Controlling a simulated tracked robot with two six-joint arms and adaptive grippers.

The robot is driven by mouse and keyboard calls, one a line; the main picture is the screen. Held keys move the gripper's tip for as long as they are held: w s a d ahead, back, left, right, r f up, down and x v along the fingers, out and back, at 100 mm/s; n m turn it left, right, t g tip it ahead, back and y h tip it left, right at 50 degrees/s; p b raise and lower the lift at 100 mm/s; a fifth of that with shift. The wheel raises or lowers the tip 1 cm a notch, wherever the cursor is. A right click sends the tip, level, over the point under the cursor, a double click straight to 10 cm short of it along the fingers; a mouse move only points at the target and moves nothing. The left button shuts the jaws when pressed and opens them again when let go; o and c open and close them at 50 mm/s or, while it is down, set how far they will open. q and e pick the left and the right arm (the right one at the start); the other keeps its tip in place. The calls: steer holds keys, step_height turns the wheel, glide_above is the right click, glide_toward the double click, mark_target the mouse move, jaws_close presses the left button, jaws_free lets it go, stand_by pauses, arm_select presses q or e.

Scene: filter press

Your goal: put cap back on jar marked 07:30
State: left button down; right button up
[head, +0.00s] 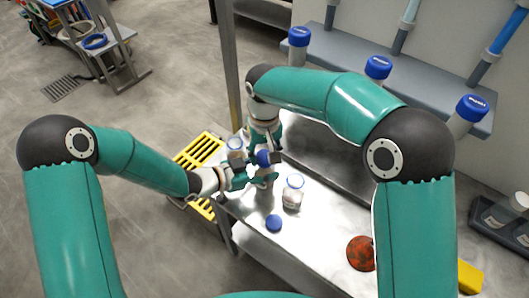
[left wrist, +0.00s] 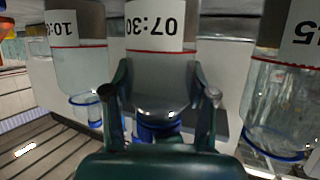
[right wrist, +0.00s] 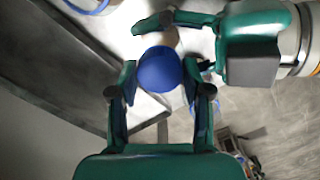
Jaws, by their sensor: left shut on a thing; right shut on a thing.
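The jar marked 07:30 (left wrist: 157,75) fills the middle of the left wrist view, upside down there, with clear liquid and a red line. My left gripper (left wrist: 160,98) is shut on it; in the head view the left gripper (head: 250,176) hides most of the jar. My right gripper (right wrist: 160,92) is shut on a blue cap (right wrist: 160,70), which also shows in the head view (head: 265,157). The cap is at the jar's mouth, in line with it. In the left wrist view blue (left wrist: 157,130) shows at the mouth; I cannot tell whether the cap is seated.
An uncapped jar (head: 293,193) and a loose blue cap (head: 274,223) are on the steel table (head: 310,225). Another uncapped jar (head: 235,148) stands behind my left gripper. A rust-red disc (head: 361,253) lies at the right. Capped bottles line the back shelf (head: 345,62).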

steer(key=o, duration=1.4)
steer(key=shift+c, duration=0.2)
steer(key=shift+r, duration=0.1)
step_height(320, 180, up, 12)
arm_select(q)
steer(key=shift+c, duration=1.3)
jaws_free()
